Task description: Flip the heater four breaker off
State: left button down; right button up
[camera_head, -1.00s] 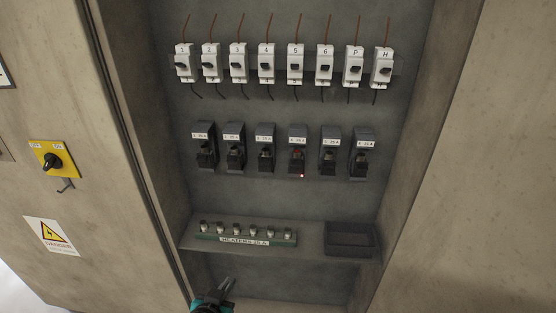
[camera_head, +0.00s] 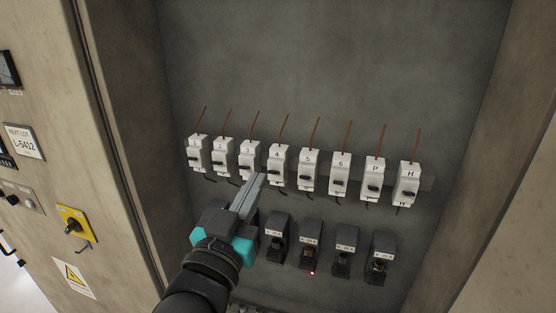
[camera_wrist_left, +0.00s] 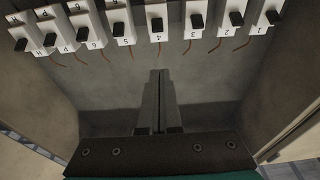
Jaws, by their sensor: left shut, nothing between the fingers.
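The breaker marked 4 (camera_head: 278,165) is a white block in the upper row, between 3 and 5. Its dark lever also shows in the left wrist view (camera_wrist_left: 157,24), where the row appears upside down. I cannot tell whether the lever is on or off. My left gripper (camera_head: 257,181) is shut and empty, its fingertips pointing up, just below and left of breaker 4 in the head view. In the left wrist view its fingertips (camera_wrist_left: 160,76) line up with breaker 4, with a gap in the picture between them. My right gripper is not in view.
Breakers 3 (camera_head: 249,159) and 5 (camera_head: 308,170) stand close on either side. A row of dark fuse holders (camera_head: 310,241) sits below, one with a red light, and my left arm hides part of it. Cabinet walls (camera_head: 122,120) bound the recess.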

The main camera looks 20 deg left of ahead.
pick_arm(q)
jog(key=shift+s, duration=0.1)
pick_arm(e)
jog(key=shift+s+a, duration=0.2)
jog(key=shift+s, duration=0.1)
pick_arm(q)
notch_tip(320, 180, up, 2)
jog(key=p, duration=0.2)
send_over(273, 170)
jog(key=shift+s+d, duration=0.1)
jog(key=shift+s, duration=0.3)
jog(key=f, duration=0.1)
jog(key=s+f, duration=0.1)
jog(key=f, duration=0.1)
jog(key=shift+s, duration=0.25)
jog(key=shift+s+f, duration=0.25)
jog(key=shift+f, duration=0.15)
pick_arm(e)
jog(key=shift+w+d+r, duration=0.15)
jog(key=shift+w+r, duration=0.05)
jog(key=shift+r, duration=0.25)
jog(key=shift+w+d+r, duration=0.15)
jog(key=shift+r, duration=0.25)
pick_arm(q)
jog(key=shift+b, duration=0.3)
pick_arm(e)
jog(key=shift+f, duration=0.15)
